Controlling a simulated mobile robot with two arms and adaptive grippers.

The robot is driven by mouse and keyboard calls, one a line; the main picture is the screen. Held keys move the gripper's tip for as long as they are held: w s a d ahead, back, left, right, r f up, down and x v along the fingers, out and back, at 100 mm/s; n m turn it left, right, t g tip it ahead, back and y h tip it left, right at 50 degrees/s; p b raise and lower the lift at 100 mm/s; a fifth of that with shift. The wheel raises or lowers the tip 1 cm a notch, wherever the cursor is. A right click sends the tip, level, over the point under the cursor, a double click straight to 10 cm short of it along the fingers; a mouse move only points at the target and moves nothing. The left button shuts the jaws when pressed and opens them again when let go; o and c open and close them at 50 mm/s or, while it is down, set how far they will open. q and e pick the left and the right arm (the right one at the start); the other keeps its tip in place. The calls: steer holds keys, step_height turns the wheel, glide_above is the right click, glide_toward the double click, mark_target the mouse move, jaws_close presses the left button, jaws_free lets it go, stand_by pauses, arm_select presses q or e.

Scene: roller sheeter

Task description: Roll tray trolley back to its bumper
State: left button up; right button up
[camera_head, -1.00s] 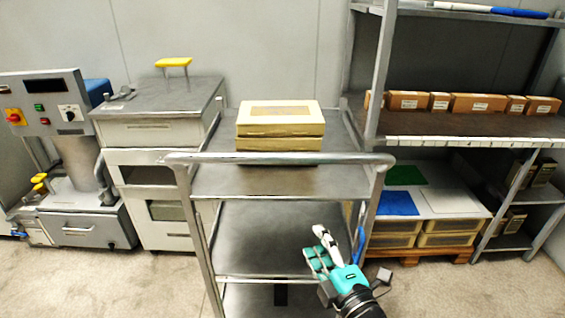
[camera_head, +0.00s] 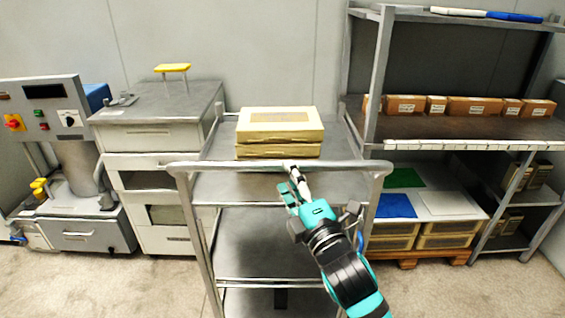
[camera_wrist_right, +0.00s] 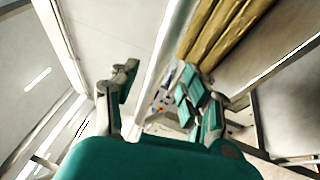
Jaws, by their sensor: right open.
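The tray trolley (camera_head: 250,237) is a grey metal cart with several shelves and a tubular push handle (camera_head: 230,158) across its near side. Two stacked cream trays (camera_head: 280,125) sit on its top shelf. My right gripper (camera_head: 292,182) is at the handle, right of its middle, with its fingers open. In the right wrist view the handle (camera_wrist_right: 170,50) runs between the two spread fingers of the gripper (camera_wrist_right: 157,85); I cannot tell whether they touch it. The trolley's bumper is not identifiable. My left gripper is out of view.
A cabinet with a yellow handle (camera_head: 172,68) stands left of the trolley, with a control-panel machine (camera_head: 45,115) farther left. A metal shelf rack (camera_head: 470,125) with boxes stands close on the right. A wooden pallet (camera_head: 420,255) holds trays below. Floor shows in front.

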steer(key=shift+x, duration=2.25)
steer(key=shift+c, duration=0.2)
jaws_close()
